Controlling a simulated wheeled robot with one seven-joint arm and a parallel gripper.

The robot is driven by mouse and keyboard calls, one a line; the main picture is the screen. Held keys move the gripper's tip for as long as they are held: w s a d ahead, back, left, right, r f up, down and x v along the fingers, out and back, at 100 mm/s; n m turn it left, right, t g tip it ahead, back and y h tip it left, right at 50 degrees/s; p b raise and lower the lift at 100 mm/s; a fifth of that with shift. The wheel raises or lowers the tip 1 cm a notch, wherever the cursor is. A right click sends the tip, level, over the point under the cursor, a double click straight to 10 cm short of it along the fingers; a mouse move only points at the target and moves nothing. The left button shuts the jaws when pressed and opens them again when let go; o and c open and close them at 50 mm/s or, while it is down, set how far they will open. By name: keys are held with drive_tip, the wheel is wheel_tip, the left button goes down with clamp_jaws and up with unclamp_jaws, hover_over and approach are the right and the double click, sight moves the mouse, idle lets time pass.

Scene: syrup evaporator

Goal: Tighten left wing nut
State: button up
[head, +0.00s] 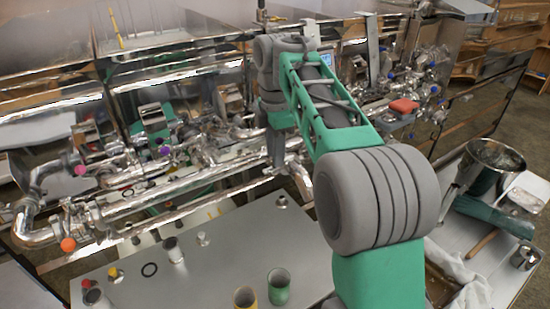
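My arm reaches from the lower right up to the shiny evaporator piping. My gripper (277,150) seems to point down below the grey and green wrist, in front of the pipes at the middle. Its fingers blend with the metal behind, so I cannot tell whether they are open or shut. On the left piping sit a pink knob (80,170), a purple knob (165,150) and an orange knob (68,244), all to the left of my gripper and apart from it. They are too small to tell which is a wing nut. My arm hides part of the piping.
At right, a side table carries a metal bucket (490,165) and cloths. A red-orange block (404,106) sits beyond my arm.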

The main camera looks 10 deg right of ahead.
drive_tip(key=shift+w+f, duration=0.1)
drive_tip(key=shift+f, duration=0.25)
drive_tip(key=shift+r, duration=0.15)
clamp_jaws()
